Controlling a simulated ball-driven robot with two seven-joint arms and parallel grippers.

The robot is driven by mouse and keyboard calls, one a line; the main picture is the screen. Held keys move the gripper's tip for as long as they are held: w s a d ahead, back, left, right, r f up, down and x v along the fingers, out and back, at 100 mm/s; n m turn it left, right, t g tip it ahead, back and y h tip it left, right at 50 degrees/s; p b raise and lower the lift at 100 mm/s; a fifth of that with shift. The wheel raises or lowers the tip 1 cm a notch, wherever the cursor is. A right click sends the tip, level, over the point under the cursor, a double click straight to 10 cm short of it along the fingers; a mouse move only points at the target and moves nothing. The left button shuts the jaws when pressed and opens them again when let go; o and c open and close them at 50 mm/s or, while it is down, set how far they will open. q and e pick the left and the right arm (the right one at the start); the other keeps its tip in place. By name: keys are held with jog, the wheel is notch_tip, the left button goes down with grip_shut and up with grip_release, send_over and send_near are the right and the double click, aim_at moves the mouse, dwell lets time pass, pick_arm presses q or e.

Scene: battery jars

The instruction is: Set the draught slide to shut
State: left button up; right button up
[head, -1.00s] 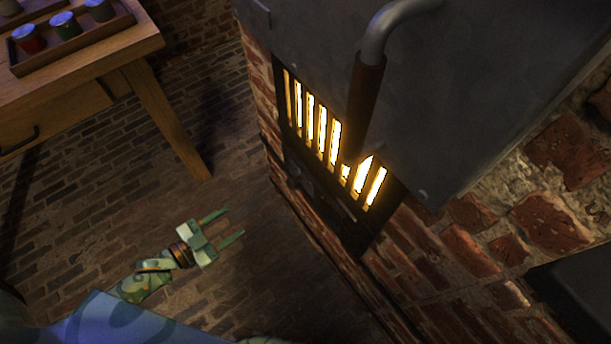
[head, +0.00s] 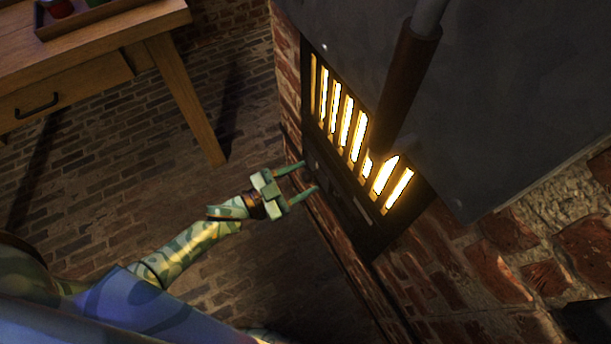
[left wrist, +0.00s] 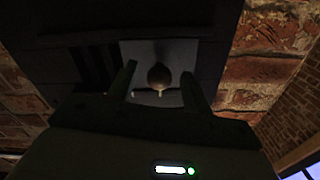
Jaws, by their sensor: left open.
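The draught slide shows in the left wrist view as a grey plate (left wrist: 140,50) with a round dark knob (left wrist: 159,76). Dark upright slots (left wrist: 94,66) show uncovered to the plate's left. My left gripper (head: 309,176) is open, its fingers pointing at the dark lower front of the furnace (head: 372,238), below the glowing grate. In the left wrist view the fingers of the gripper (left wrist: 159,72) appear on either side of the knob; whether they touch it, I cannot tell. My right gripper is not in view.
The glowing grate (head: 348,130) sits above my left gripper. A dark pipe-like handle (head: 405,90) hangs in front of it. A wooden table (head: 130,30) with a tray stands at the upper left. The brick floor between is clear.

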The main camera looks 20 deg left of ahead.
pick_arm(q)
jog(key=shift+w+d, duration=0.3)
jog(key=shift+w, duration=0.1)
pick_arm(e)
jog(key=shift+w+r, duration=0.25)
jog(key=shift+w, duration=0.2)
pick_arm(q)
jog(key=shift+c, duration=0.3)
